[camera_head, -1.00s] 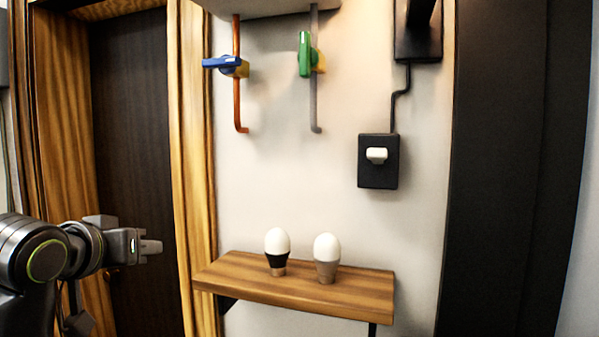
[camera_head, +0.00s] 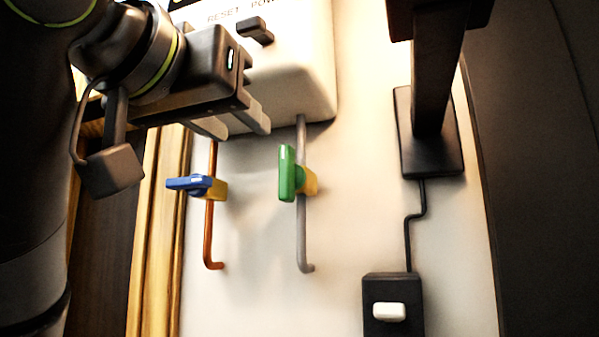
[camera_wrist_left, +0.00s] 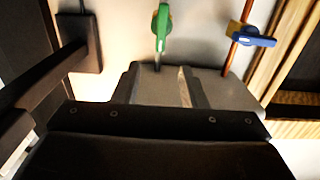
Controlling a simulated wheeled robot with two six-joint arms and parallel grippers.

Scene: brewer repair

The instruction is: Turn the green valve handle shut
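The green valve handle (camera_head: 287,173) stands upright, in line with the grey pipe (camera_head: 301,235), on a yellow valve body. It also shows in the left wrist view (camera_wrist_left: 162,24), beyond my fingertips. The blue valve handle (camera_head: 188,184) lies crosswise on the copper pipe (camera_head: 209,238) to its left. My left gripper (camera_head: 236,130) is up and left of the green handle, in front of the white box's lower part. Its two fingers are apart with nothing between them, and it appears clear of both handles. My right gripper is out of view.
The white box (camera_head: 300,75) with a small dark switch (camera_head: 256,30) hangs above the valves. A black fixture (camera_head: 430,120) projects from the wall at right, its cable running to a black box (camera_head: 392,290) with a white switch. The wall between is bare.

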